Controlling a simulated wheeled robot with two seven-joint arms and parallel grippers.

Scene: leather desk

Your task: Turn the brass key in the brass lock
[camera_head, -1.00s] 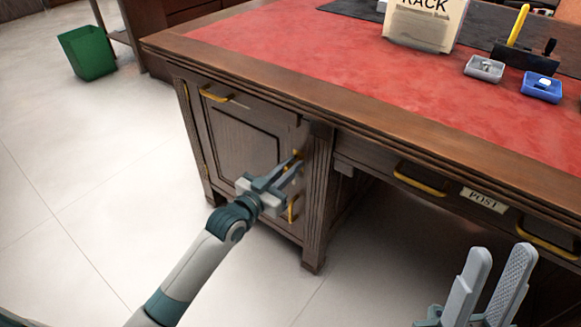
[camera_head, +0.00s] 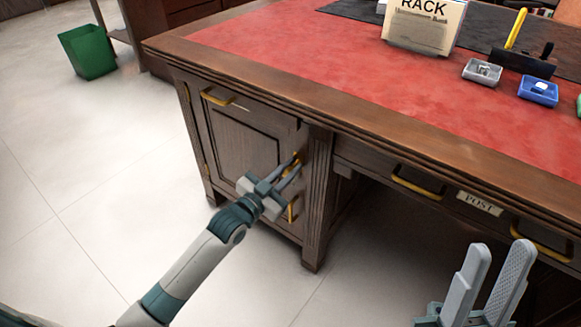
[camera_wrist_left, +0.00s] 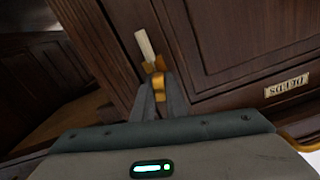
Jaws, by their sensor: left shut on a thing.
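My left gripper (camera_head: 291,171) reaches the front of the desk's left cabinet. It is shut on the brass key, whose gold end shows between the fingertips in the left wrist view (camera_wrist_left: 159,84). The brass lock (camera_wrist_left: 153,66) is just beyond the fingertips on the dark wood; it also shows as a small gold spot in the head view (camera_head: 297,157). The key points into the lock, but how deep it sits is hidden. My right gripper (camera_head: 498,250) is open and empty, low at the right in the head view, apart from the desk.
A pale bar (camera_wrist_left: 145,44) shows beside the lock. A brass handle (camera_head: 292,208) is below the gripper. The drawers with brass pulls (camera_head: 417,187) are to the right. Pale floor (camera_head: 90,200) lies open at the left.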

